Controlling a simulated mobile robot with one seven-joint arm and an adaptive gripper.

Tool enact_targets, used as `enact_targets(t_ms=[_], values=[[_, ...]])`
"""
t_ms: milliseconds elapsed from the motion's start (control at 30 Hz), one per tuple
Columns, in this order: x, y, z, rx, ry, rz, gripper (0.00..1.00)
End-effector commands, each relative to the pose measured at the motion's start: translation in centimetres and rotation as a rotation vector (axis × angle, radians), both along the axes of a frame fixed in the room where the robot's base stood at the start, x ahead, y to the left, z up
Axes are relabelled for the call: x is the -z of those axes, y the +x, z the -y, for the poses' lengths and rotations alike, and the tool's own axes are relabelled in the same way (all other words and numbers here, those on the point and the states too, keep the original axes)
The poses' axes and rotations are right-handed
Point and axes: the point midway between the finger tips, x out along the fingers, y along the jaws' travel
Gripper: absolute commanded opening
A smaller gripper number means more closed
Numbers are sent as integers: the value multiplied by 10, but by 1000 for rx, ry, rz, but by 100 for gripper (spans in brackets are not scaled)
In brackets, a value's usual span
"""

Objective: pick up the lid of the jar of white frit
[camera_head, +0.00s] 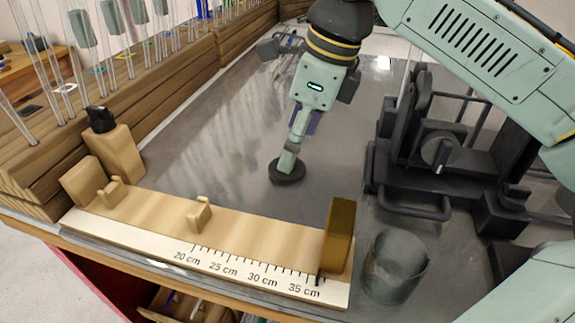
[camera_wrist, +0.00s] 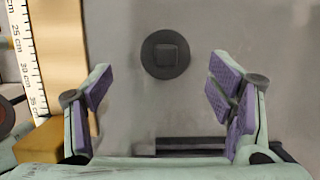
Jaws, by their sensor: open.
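A dark round lid (camera_head: 287,175) with a square knob (camera_wrist: 165,54) shows on the grey bench. I cannot tell whether a jar is under it, and no white frit shows. My gripper (camera_head: 290,156) points down over the lid and hides its knob in the head view. In the wrist view my gripper (camera_wrist: 160,84) is open, with purple pads wide apart and nothing between them. The lid lies near the fingertips' level there, about midway between the two fingers. Nothing shows that the pads touch it.
A wooden ruler board (camera_head: 255,252) with stops runs along the front edge. A glass vessel (camera_head: 395,267) stands right of its brown end block (camera_head: 340,234). A dark machine (camera_head: 450,150) stands at the right. Wooden racks of glass rods (camera_head: 110,115) line the left. The bench around the lid is clear.

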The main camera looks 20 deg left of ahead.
Motion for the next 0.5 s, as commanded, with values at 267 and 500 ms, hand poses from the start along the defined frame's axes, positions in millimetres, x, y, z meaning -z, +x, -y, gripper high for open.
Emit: enact_targets(t_ms=[267,500], values=[[42,6,-11,-1,-1,0,75],[46,6,-13,0,-1,-1,75]])
